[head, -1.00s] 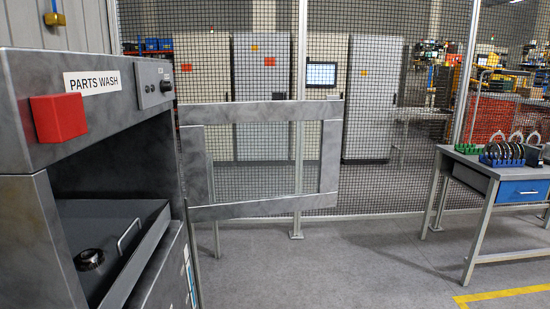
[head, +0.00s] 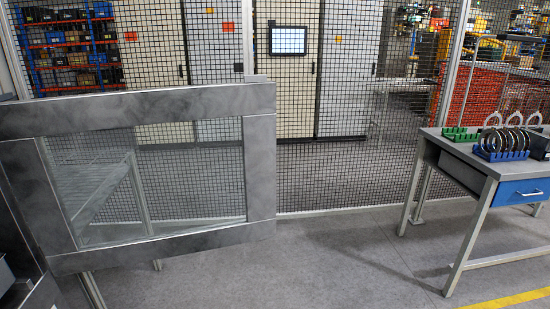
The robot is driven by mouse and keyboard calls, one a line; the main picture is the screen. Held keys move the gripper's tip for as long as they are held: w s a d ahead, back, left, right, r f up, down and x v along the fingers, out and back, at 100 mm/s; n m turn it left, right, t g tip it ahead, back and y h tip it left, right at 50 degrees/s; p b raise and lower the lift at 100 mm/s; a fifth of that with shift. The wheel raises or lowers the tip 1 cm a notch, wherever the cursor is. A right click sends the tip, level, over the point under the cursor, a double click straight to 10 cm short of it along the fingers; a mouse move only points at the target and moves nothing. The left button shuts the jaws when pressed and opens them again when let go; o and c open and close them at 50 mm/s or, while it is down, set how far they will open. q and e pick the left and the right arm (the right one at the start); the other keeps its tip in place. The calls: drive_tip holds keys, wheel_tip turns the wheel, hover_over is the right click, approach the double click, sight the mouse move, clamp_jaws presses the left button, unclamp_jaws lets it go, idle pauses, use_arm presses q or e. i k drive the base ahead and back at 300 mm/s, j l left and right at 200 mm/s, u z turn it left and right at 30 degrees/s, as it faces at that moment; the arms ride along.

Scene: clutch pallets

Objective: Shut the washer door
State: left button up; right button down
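The washer door (head: 258,170) is a grey metal frame around a clear window. It stands swung open and fills the left half of the head view. A small part of the washer body (head: 40,296) shows at the lower left edge; its opening and most of its front are out of view. Neither of my grippers shows in the head view.
A workbench (head: 470,160) with a blue drawer stands at the right, holding green and blue racks (head: 500,154) with metal rings. A mesh fence (head: 350,190) runs behind the door, with cabinets and shelves beyond. The grey floor (head: 330,260) between door and bench is clear.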

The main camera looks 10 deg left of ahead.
sight(24, 160)
drive_tip(key=i+l+z, duration=0.35)
drive_tip(key=i, duration=0.45)
drive_tip(key=i+j+z, duration=0.1)
drive_tip(key=i+z, duration=0.25)
drive_tip(key=i, duration=0.5)
drive_tip(key=i+u, duration=0.8)
drive_tip(key=i+l+u, duration=0.1)
drive_tip(key=i+u, duration=0.15)
drive_tip(key=u, duration=0.15)
drive_tip(key=i+l+u, duration=0.25)
drive_tip(key=u, duration=0.15)
drive_tip(key=i+u, duration=0.15)
drive_tip(key=u, duration=0.35)
drive_tip(key=i+u, duration=0.15)
drive_tip(key=u, duration=0.3)
drive_tip(key=i+u, duration=0.15)
drive_tip(key=u, duration=0.35)
drive_tip(key=i+l+u, duration=0.1)
drive_tip(key=u, duration=0.35)
drive_tip(key=i+l+u, duration=0.15)
drive_tip(key=u, duration=0.35)
drive_tip(key=i+l+u, duration=0.15)
drive_tip(key=u, duration=0.3)
drive_tip(key=i+l+u, duration=0.25)
drive_tip(key=u, duration=0.15)
drive_tip(key=i+l+u, duration=0.2)
drive_tip(key=u, duration=0.25)
drive_tip(key=l, duration=0.1)
